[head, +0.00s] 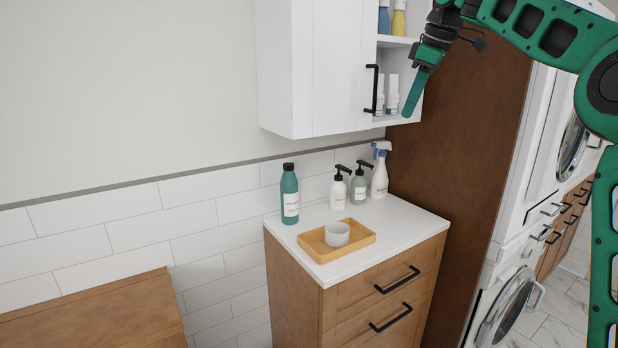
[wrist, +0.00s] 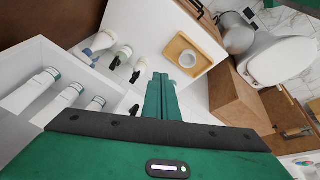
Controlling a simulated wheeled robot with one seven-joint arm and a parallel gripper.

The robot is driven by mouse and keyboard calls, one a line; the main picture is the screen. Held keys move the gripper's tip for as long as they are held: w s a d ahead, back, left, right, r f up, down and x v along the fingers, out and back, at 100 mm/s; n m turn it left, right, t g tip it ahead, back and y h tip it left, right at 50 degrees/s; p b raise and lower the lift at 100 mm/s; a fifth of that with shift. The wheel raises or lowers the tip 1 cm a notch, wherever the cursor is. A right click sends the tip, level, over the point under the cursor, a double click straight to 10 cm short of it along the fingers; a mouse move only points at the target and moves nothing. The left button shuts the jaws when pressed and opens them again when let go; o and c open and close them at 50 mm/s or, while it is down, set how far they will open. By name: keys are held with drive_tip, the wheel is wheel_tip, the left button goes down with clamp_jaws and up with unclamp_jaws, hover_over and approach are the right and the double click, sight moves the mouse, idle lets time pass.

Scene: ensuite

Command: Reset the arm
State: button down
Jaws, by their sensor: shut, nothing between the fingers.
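My green arm (head: 560,35) reaches in from the upper right of the head view. My gripper (head: 409,112) hangs at the open front of the white wall cabinet, with its fingers pointing down. In the wrist view my gripper (wrist: 161,82) shows its green fingers together, shut and empty. The fingers point toward the countertop side of the scene. Whether the fingers touch the cabinet cannot be told.
A white wall cabinet (head: 315,70) with bottles on its shelves is close to my gripper. Below, a white countertop (head: 400,225) holds a teal bottle (head: 290,195), two pump bottles, a spray bottle (head: 380,172) and a wooden tray (head: 315,247) with a cup (head: 337,235). A tall brown panel (head: 455,130) stands right.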

drive_tip(key=s+d+f+m+g+h, duration=0.1)
drive_tip(key=s+d+f+m, duration=0.35)
drive_tip(key=s+f, duration=0.35)
drive_tip(key=s+d+f+m+g+h, duration=0.1)
drive_tip(key=s+d+f+m, duration=0.35)
drive_tip(key=s, duration=0.55)
drive_tip(key=s+d+f+m+h, duration=0.1)
drive_tip(key=s+d+f+m, duration=0.2)
drive_tip(key=s+d+f, duration=0.35)
drive_tip(key=s+f+m+g, duration=0.1)
drive_tip(key=s+f+m, duration=0.2)
drive_tip(key=s+f, duration=0.4)
drive_tip(key=s+f+m+y, duration=0.1)
drive_tip(key=s+f+m, duration=0.2)
drive_tip(key=s+f, duration=0.5)
drive_tip(key=s, duration=0.7)
drive_tip(key=shift+s+m+g, duration=0.3)
drive_tip(key=shift+s+g, duration=0.1)
